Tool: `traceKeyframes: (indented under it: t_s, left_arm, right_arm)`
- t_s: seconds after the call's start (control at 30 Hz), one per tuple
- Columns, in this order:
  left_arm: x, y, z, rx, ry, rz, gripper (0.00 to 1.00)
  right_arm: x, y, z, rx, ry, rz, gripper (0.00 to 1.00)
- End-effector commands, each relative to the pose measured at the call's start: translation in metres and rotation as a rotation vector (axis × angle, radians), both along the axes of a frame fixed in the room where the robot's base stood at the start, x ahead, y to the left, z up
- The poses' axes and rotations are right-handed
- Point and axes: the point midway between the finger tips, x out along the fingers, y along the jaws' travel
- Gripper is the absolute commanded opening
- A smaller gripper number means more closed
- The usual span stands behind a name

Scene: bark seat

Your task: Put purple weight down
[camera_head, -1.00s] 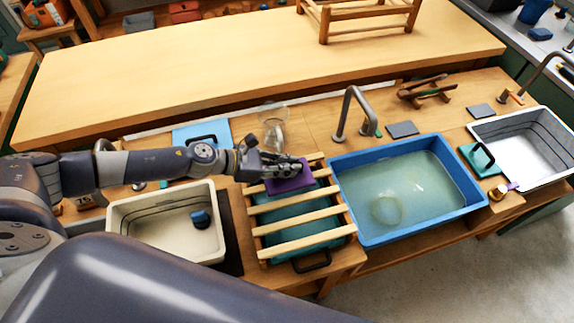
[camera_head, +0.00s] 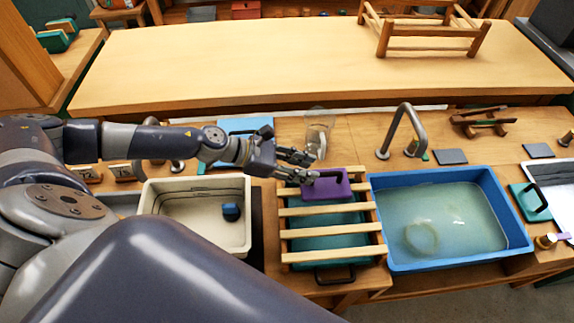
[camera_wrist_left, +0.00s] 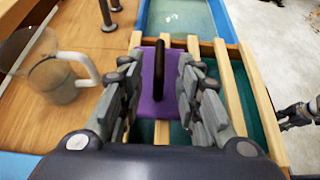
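The purple weight (camera_head: 327,186), a flat block with a dark handle, lies on the wooden slats of the rack (camera_head: 331,212) near its back end. My left gripper (camera_head: 309,166) is just left of the weight, at handle height. In the left wrist view, the fingers (camera_wrist_left: 162,82) are spread apart with a gap on both sides of the handle of the weight (camera_wrist_left: 152,88), so it is open and empty. A grey part, likely my right gripper (camera_wrist_left: 296,116), shows at the right edge of that view; its opening is unclear.
A blue basin of water (camera_head: 381,252) is right of the rack, and a cream basin (camera_head: 247,245) with a small blue object (camera_head: 230,212) is left. A clear jug (camera_head: 319,132) stands close behind my left gripper. A tap (camera_head: 404,118) rises behind the blue basin.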

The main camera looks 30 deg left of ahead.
Motion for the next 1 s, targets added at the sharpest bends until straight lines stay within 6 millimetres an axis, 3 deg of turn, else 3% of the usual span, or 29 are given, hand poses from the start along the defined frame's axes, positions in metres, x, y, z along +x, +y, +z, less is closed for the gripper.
traceKeyframes:
  t_s: [0.33,1.0]
  left_arm:
    - [-0.022,0.032,0.018,0.002,0.001,0.002,0.32]
    - [-0.025,0.037,0.024,0.0,-0.001,0.0,0.32]
  right_arm:
    - [0.0,0.0,-0.023,0.0,0.0,-0.001,0.38]
    - [0.0,0.003,-0.025,0.003,0.0,-0.003,0.38]
